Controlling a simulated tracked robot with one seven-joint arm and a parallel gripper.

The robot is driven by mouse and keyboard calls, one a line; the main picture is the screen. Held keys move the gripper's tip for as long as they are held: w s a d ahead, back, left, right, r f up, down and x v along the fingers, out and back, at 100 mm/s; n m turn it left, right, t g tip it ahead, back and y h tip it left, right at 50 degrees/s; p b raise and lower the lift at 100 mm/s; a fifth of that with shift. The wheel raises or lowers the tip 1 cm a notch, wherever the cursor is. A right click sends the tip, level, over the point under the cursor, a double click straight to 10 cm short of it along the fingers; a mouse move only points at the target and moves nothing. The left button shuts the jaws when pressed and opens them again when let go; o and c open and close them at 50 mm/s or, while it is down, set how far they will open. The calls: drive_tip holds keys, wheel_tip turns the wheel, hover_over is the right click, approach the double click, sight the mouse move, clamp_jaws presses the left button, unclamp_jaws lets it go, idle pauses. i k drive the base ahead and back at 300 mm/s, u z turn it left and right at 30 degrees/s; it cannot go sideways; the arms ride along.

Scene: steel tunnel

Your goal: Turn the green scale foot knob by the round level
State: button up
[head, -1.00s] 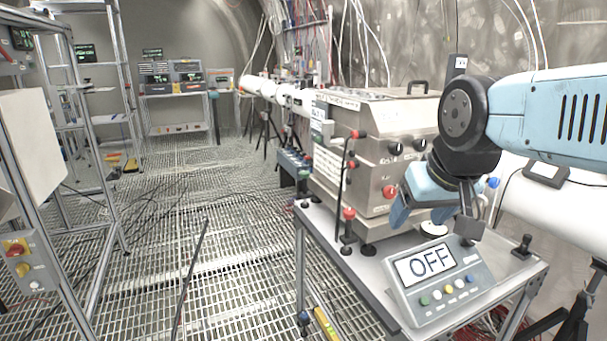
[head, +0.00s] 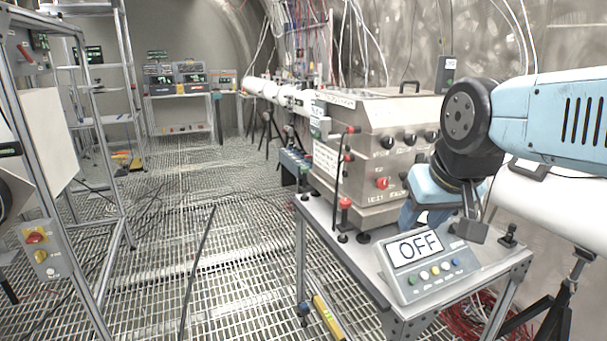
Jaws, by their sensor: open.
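A grey scale display (head: 425,265) reading "OFF" stands at the front of a small metal table (head: 372,268). It has a row of small coloured buttons, one of them green (head: 412,280). My gripper (head: 440,222) is open and points down just behind the display, over the table. Its blue finger is on the left and a dark block is on the right. I cannot make out the green foot knob or the round level. The gripper and display cover much of the area behind them.
A steel box machine (head: 375,150) with black knobs and a red knob (head: 382,183) stands behind the gripper. A black-topped post (head: 510,235) stands at the table's right corner. A white pipe (head: 550,205) runs at the right. The grated floor (head: 240,230) at left is mostly open.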

sight(305, 169)
drive_tip(key=k, duration=1)
drive_tip(key=u, duration=0.25)
drive_tip(key=i, duration=0.55)
drive_tip(key=u, duration=0.75)
drive_tip(key=i, duration=2.25)
drive_tip(key=z, duration=0.55)
